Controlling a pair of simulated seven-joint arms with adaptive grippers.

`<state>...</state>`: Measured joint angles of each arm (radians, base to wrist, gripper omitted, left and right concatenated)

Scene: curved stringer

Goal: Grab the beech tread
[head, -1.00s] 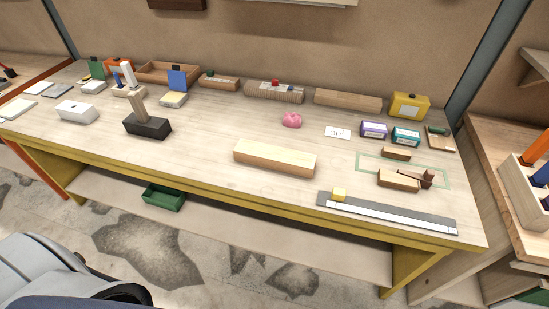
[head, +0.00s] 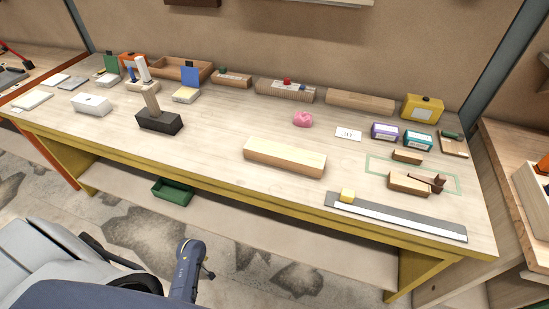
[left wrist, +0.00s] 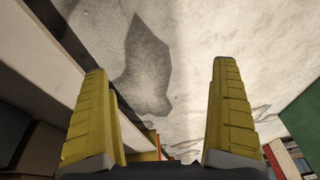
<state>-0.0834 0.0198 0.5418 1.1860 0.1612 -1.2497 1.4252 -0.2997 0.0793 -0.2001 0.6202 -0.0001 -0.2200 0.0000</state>
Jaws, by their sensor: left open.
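Several pale wooden pieces lie on the workbench (head: 215,130), and I cannot tell for sure which is the beech tread. A long pale block (head: 284,157) lies near the front middle. A shorter block (head: 409,184) lies at the right beside a dark brown piece (head: 431,182), and a small block (head: 407,156) lies behind it. My left gripper (left wrist: 160,72) shows in the left wrist view with its two yellow fingers wide apart and nothing between them. It is outside the head view. My right gripper is in neither view.
A black block with a wooden post (head: 159,121) stands left of the long block. A pink object (head: 302,119) and boxes lie behind. A green bin (head: 173,191) is below.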

